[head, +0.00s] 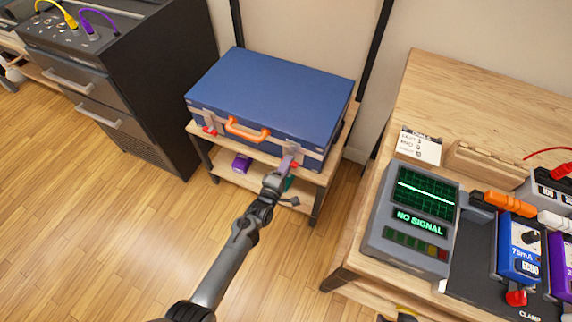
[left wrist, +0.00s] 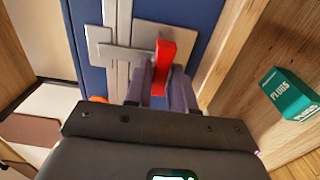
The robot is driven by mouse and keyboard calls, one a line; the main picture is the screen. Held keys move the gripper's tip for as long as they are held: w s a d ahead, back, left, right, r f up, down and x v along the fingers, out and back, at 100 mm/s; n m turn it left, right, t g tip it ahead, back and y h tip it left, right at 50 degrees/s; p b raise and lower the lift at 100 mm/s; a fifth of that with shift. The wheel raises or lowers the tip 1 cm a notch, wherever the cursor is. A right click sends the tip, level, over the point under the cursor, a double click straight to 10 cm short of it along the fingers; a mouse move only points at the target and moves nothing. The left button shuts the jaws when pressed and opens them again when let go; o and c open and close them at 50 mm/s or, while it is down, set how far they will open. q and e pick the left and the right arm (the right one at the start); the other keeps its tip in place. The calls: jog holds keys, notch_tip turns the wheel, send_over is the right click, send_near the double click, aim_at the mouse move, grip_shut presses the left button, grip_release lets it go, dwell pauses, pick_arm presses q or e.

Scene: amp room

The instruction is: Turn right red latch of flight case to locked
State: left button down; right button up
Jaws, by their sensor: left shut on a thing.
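The blue flight case (head: 270,92) lies closed on a wooden shelf unit, with an orange handle (head: 247,129) on its front. Its left red latch (head: 210,131) is clear of my arm. The right red latch (head: 295,165) is at the front right, partly hidden by my left gripper (head: 286,164). In the left wrist view, the red latch (left wrist: 161,62) stands between the fingers of my left gripper (left wrist: 160,85), beside a metal plate (left wrist: 122,52). The gripper is shut on it. My right gripper is not in view.
A purple item (head: 241,163) and a green plugs box (left wrist: 290,95) are on the lower shelf. A black cabinet (head: 120,75) stands left of the case. A wooden bench (head: 470,100) with a monitor (head: 415,215) stands at right. The floor in front is open.

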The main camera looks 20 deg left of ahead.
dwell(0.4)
pick_arm(q)
jog(key=c, duration=1)
grip_release()
jog(key=shift+s+a+p, duration=0.15)
jog(key=shift+s+p, duration=1)
jog(key=shift+s, duration=1.55)
jog(key=shift+s+a+p, duration=0.15)
jog(key=shift+s+p, duration=1)
jog(key=shift+s, duration=1.55)
